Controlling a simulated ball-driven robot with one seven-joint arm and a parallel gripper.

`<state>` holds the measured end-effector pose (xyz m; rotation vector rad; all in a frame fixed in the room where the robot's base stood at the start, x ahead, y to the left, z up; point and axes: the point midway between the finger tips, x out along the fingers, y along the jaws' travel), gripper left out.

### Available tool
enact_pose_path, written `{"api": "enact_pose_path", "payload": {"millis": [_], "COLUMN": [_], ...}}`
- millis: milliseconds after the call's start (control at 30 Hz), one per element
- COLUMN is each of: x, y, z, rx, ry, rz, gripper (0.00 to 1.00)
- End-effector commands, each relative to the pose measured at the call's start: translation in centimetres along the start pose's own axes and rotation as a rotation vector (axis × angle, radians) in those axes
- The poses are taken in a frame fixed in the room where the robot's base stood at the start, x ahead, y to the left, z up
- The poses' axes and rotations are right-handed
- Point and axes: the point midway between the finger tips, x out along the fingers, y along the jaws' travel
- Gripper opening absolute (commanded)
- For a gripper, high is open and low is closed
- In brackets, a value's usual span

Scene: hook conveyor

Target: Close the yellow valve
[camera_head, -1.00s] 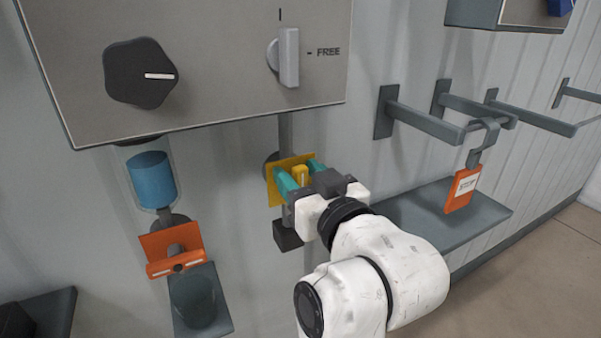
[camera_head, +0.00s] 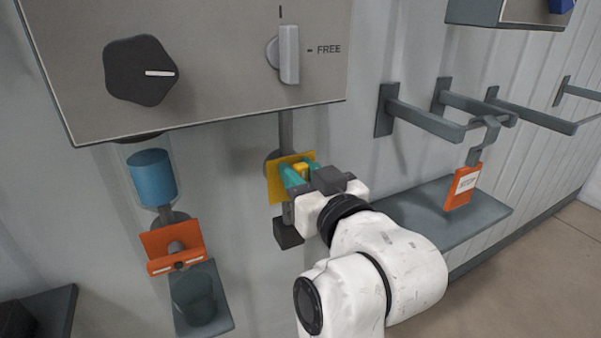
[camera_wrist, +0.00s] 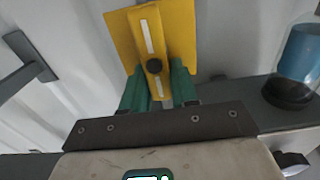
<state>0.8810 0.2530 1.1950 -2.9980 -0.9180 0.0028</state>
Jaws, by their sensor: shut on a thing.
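The yellow valve (camera_head: 276,186) is a yellow plate with a yellow handle, mounted on a grey pipe under the panel. In the wrist view the handle (camera_wrist: 150,45) carries a white stripe and a dark round pivot. The handle runs nearly upright in that view, tilted slightly. My gripper (camera_head: 299,175) reaches the valve from the right in the head view. Its green fingers (camera_wrist: 160,84) stand on both sides of the handle's near end and are shut on it. The fingers hide part of the handle in the head view.
A grey panel (camera_head: 215,105) with a black knob (camera_head: 140,72) and a grey switch (camera_head: 289,55) hangs above. An orange valve (camera_head: 174,246) sits at left below a blue cylinder (camera_head: 152,178). An orange tag (camera_head: 463,186) hangs from a hook at right, over a grey shelf (camera_head: 435,232).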

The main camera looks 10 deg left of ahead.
Motion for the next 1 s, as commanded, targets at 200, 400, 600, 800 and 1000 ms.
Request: {"api": "enact_pose_path", "payload": {"millis": [200,400,600,800,1000], "x": [0.0,0.0,0.0,0.0,0.0], "y": [0.2,0.5,1.0,1.4,1.8], "z": [0.0,0.0,0.1,0.3,0.6], "rx": [0.061,0.193,0.377,0.568,0.758], "ry": [-0.002,-0.004,-0.004,-0.003,-0.002], "rz": [0.0,0.0,0.002,0.002,0.002], "gripper": [0.0,0.0,0.0,0.0,0.0]}}
